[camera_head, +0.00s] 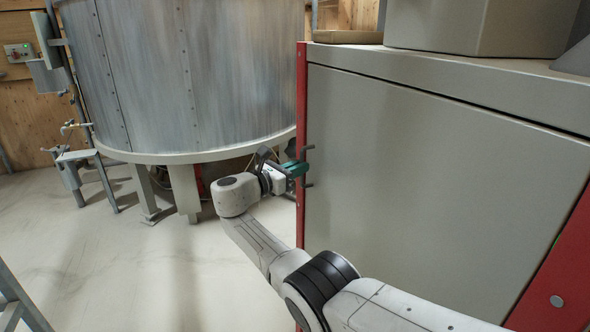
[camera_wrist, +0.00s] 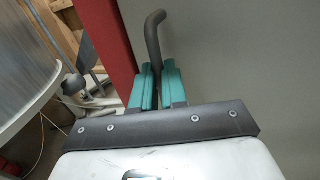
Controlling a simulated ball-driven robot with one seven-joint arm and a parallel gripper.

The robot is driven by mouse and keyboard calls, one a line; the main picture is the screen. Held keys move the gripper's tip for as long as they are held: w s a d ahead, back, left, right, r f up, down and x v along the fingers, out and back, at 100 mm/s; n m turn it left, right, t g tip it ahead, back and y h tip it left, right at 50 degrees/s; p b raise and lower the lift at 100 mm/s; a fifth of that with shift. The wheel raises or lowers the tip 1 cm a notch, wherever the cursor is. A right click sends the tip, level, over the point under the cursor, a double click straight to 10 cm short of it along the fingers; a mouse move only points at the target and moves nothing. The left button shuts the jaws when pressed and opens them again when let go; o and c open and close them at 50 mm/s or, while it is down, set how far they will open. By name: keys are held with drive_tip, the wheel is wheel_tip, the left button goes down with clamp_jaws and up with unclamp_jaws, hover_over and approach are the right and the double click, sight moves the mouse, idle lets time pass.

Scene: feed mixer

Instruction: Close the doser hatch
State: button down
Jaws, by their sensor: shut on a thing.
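The doser hatch (camera_head: 430,190) is a large flat grey-beige panel at the right of the head view. It stands upright between red frame posts, with a dark thin gap along its top edge. Its dark bar handle (camera_head: 309,148) is near the left edge. My gripper (camera_head: 298,169) has teal fingers and is shut on this handle. In the wrist view, the bent handle (camera_wrist: 154,38) rises from between the teal fingers of my gripper (camera_wrist: 157,86). The hatch surface (camera_wrist: 240,60) fills the right of that view. The handle's middle is hidden by the fingers.
A big round metal mixer tank (camera_head: 190,75) on legs stands at the left. A red post (camera_head: 301,120) borders the hatch's left edge. A grey box (camera_head: 480,25) sits on top of the doser. The floor (camera_head: 130,260) at lower left is mostly clear.

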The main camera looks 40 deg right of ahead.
drive_tip(key=c, duration=1.5)
unclamp_jaws()
drive_tip(key=shift+d, duration=0.45)
drive_tip(key=shift+c, duration=0.2)
drive_tip(key=shift+o, duration=0.7)
drive_tip(key=shift+d, duration=0.3)
drive_tip(key=shift+o, duration=1.2)
drive_tip(key=shift+a, duration=0.15)
drive_tip(key=shift+a, duration=0.1)
drive_tip(key=a, duration=1)
drive_tip(key=shift+w+a, duration=0.35)
drive_tip(key=shift+w, duration=0.05)
